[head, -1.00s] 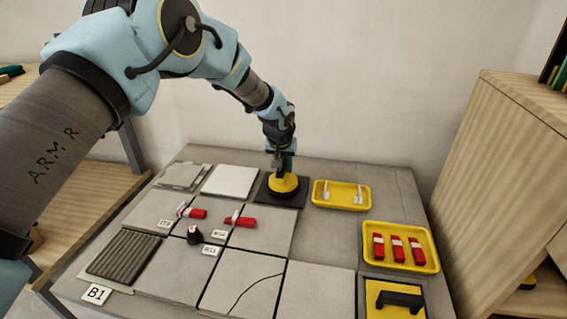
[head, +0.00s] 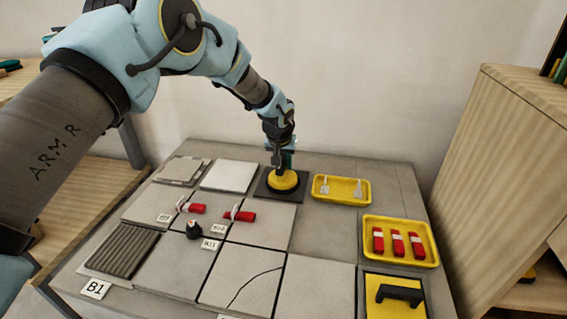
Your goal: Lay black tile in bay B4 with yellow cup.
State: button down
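The black tile (head: 262,191) lies flat at the back of the grey worktop, beside a pale tile. The yellow cup (head: 283,182), round with a dark rim, sits on top of the tile near its middle. My gripper (head: 282,163) is directly above the cup, at its top. The fingers are small and dark, so whether they are closed on the cup is unclear. The only bay label I can read is B1 (head: 95,289), at the front left. I cannot tell which bay is B4.
Red wedge clips (head: 240,216) and a small dark knob (head: 194,230) stand among the grey tiles. A yellow tray with pale pieces (head: 341,202) is right of the cup. Another yellow tray (head: 400,262) holds red clips. A black-handled yellow tool (head: 378,312) lies at front right.

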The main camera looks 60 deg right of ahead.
jog(key=c, duration=0.6)
grip_release()
jog(key=p+v, duration=0.1)
jog(key=v, duration=0.9)
jog(key=shift+a+r, duration=0.15)
jog(key=shift+r, duration=0.25)
